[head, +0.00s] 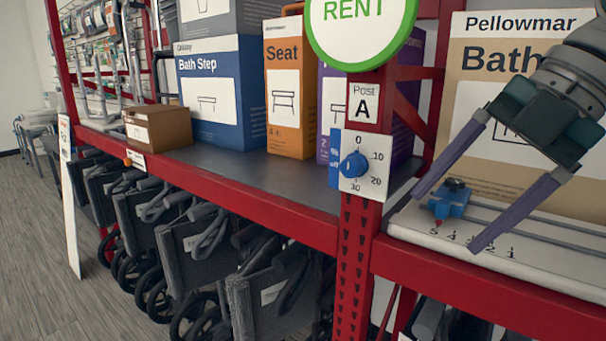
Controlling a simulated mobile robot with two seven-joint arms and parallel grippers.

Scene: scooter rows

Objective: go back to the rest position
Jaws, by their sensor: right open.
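My right gripper (447,213) comes in from the upper right, in front of the tan bath box. Its two purple fingers are spread wide apart and nothing is held between them. The blue slider (450,200) with a dark knob sits on a white scale board (498,257) and shows between the fingers. I cannot tell whether a finger touches it. My left gripper is not in this view.
A red post with a dial (355,164) and a round RENT sign (361,22) stands left of the gripper. A blue Bath Step box (225,125), an orange Seat box (291,135) and a brown carton (158,131) stand on the shelf.

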